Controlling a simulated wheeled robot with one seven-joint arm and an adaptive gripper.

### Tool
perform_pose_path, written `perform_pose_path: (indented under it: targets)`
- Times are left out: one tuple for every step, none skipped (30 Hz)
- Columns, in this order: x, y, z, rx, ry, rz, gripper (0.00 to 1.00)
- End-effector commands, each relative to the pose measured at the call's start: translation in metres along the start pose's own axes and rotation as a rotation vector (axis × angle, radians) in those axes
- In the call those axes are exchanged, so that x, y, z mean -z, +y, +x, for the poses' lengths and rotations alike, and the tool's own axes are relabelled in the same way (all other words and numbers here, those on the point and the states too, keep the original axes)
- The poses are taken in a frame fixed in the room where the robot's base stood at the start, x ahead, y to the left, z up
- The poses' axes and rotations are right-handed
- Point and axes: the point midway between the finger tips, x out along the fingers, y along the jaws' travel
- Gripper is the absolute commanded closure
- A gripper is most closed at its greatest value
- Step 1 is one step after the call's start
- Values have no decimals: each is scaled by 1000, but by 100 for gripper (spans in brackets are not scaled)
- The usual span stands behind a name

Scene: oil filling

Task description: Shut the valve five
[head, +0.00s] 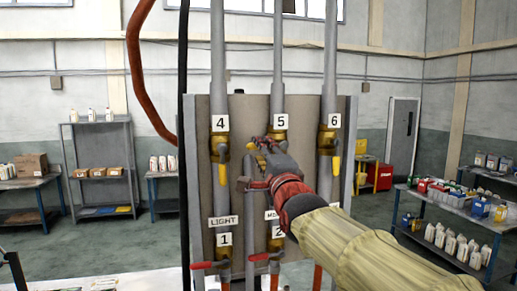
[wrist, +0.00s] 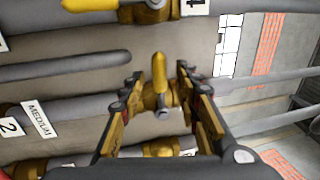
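Valve five sits on the middle upright pipe under the label 5 (head: 280,121). Its brass body is mostly hidden behind my gripper (head: 262,158) in the head view. In the wrist view its yellow handle (wrist: 159,70) points up the picture, crosswise to the pipe. My gripper (wrist: 160,85) is open, with one finger on each side of the handle. Gaps show between the handle and both fingers, and I see no contact.
Valve four (head: 220,152) stands to the left and valve six (head: 335,145) to the right, their yellow handles along the pipes. Valve one (head: 225,250) with a red handle is below. A thin pipe (wrist: 65,68) runs close beside the left finger.

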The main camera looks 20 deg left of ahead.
Motion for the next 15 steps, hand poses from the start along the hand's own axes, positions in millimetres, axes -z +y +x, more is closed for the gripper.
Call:
perform_pose_path:
  targets:
    - [0,-1,-10,1,0,0,67]
    - [0,-1,-16,2,0,0,67]
    - [0,-1,-23,2,0,0,67]
    - [0,-2,-28,2,0,0,67]
    - [0,-1,-33,2,0,0,67]
    - [0,-1,-40,1,0,0,67]
    - [0,0,-44,1,0,0,67]
    - [0,0,-49,0,0,0,67]
    - [0,0,-54,1,0,0,67]
    - [0,0,-57,0,0,0,67]
    - [0,0,-61,0,0,0,67]
    - [0,0,-64,0,0,0,67]
    - [0,0,-67,0,0,0,67]
    - [0,0,-69,0,0,0,67]
    - [0,0,-71,0,0,0,67]
